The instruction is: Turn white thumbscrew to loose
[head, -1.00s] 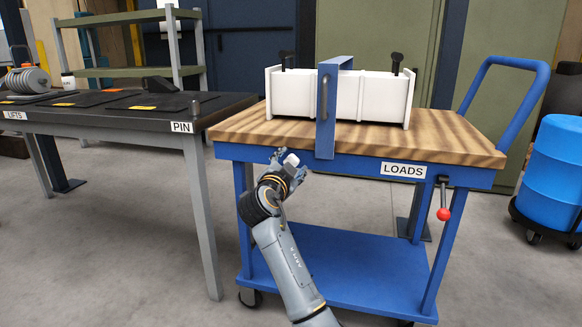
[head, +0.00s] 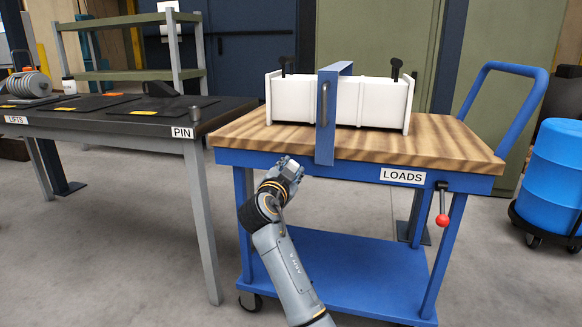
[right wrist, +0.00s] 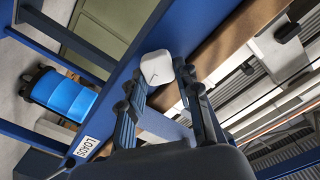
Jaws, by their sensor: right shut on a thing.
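The white thumbscrew (right wrist: 157,66) is a small rounded, block-like knob in the right wrist view, in front of the blue cart frame. My right gripper (right wrist: 160,78) has a finger on each side of it and is shut on it. In the head view my right gripper (head: 289,172) is at the front of the cart, just left of the lower end of the blue strap (head: 326,115). The fingers mostly hide the knob there. Its shaft and seat are not visible. My left gripper is not in view.
The blue cart (head: 470,180) has a wooden top with a white ribbed load (head: 375,100) under the strap. A red-knobbed lever (head: 442,219) hangs at its right front. A dark table (head: 100,130) stands left, and a blue drum (head: 555,175) stands right.

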